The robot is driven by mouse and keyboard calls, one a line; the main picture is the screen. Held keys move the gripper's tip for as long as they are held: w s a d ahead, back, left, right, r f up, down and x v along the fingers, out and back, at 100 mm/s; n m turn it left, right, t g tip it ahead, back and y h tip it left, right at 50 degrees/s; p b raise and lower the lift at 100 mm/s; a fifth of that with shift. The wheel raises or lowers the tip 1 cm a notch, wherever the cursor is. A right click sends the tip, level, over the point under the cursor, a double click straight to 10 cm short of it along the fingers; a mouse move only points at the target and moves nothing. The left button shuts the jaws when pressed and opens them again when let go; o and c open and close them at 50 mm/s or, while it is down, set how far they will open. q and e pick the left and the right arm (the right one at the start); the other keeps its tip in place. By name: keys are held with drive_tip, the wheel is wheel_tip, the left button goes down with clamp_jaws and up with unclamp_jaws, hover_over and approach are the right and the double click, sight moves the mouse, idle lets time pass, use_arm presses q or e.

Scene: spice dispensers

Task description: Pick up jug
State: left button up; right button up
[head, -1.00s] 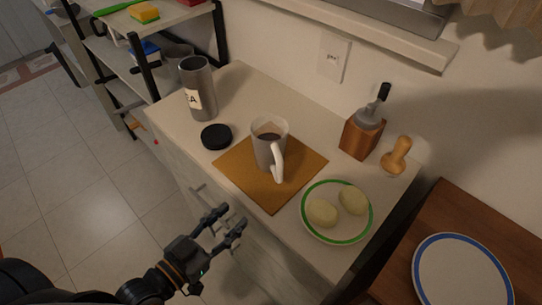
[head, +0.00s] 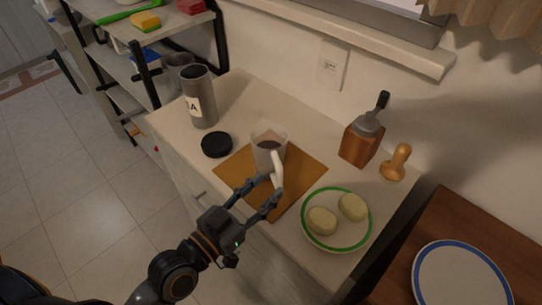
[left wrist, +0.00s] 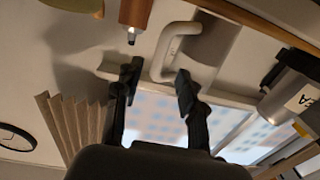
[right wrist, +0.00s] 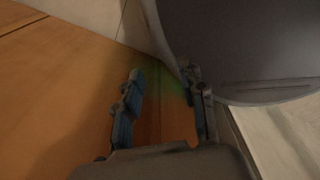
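The jug (head: 268,148) is a translucent cup with dark contents and a white handle (head: 278,170). It stands upright on a brown mat (head: 304,174) on the counter, its handle towards the front. My left gripper (head: 264,187) is open just in front of the handle, at about handle height. In the left wrist view, the handle (left wrist: 165,58) appears ahead of and partly between the spread fingers (left wrist: 158,82). I see no firm contact. My right gripper shows only in the right wrist view (right wrist: 168,92), with fingers apart and nothing visible between them.
A grey canister (head: 199,105) and black lid (head: 216,144) are left of the jug. A green-rimmed plate (head: 336,245) with two pale round items is to the right. A wooden-based dispenser (head: 362,140) and wooden tamper (head: 396,163) stand behind.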

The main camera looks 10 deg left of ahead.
sight(277, 179)
use_arm(q)
drive_tip(key=p+x, duration=0.1)
drive_tip(key=x, duration=0.3)
drive_tip(key=shift+w+d+r, duration=0.1)
drive_tip(key=shift+d, duration=0.05)
drive_tip(key=shift+w+d, duration=0.25)
drive_tip(key=shift+w, duration=0.2)
clamp_jaws()
